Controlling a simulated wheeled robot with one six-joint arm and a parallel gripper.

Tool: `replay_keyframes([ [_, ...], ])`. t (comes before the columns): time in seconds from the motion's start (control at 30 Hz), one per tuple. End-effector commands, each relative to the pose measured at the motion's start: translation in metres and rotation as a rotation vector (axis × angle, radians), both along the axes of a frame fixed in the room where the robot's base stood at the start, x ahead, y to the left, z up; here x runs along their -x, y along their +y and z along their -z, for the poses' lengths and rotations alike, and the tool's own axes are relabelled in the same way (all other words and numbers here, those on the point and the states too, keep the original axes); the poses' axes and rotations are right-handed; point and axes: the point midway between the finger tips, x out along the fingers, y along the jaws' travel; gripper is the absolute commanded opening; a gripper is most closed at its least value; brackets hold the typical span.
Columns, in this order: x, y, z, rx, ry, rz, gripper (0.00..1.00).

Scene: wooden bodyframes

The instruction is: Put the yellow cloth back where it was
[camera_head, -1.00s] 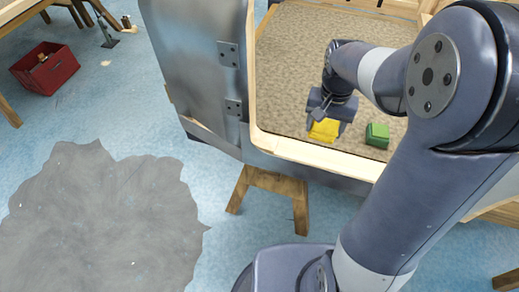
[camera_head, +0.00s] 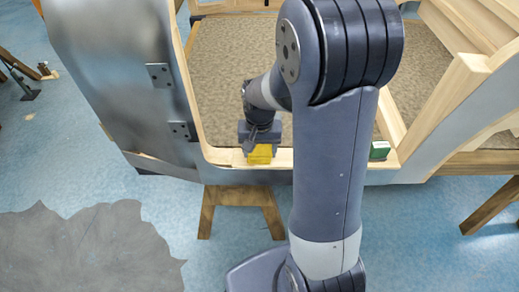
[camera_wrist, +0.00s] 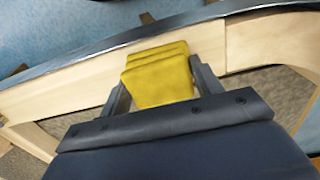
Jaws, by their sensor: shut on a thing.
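The yellow cloth (camera_head: 260,154), a folded block, is between the two fingers of my gripper (camera_head: 260,149). The wrist view shows the folded cloth (camera_wrist: 158,72) close up, with one finger on each side of it. My gripper is shut on it. In both views the cloth appears over the pale wooden sill (camera_head: 222,156) at the front of the frame's opening. I cannot tell whether the cloth touches the sill.
A small green box (camera_head: 379,152) is to the right of my arm, by the sill. A beige carpeted floor (camera_head: 225,60) lies inside the wooden frame. A hinged metal panel (camera_head: 110,70) stands at left. A wooden trestle (camera_head: 240,200) stands under the front edge.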

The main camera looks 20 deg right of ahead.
Motion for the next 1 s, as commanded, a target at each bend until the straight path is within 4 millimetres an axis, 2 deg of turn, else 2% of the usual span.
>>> replay_keyframes([
  [0.33, 0.000, 0.000, 0.004, 0.000, 0.000, 0.000, 0.40],
  [0.37, 0.000, 0.000, 0.003, 0.000, 0.000, 0.000, 0.63],
  [0.6, 0.000, 0.000, 0.003, 0.000, 0.000, 0.000, 0.82],
  [0.87, 0.000, 0.000, 0.001, 0.000, -0.001, 0.000, 0.83],
  [1.0, -0.001, 0.000, -0.010, 0.001, -0.005, 0.000, 0.83],
])
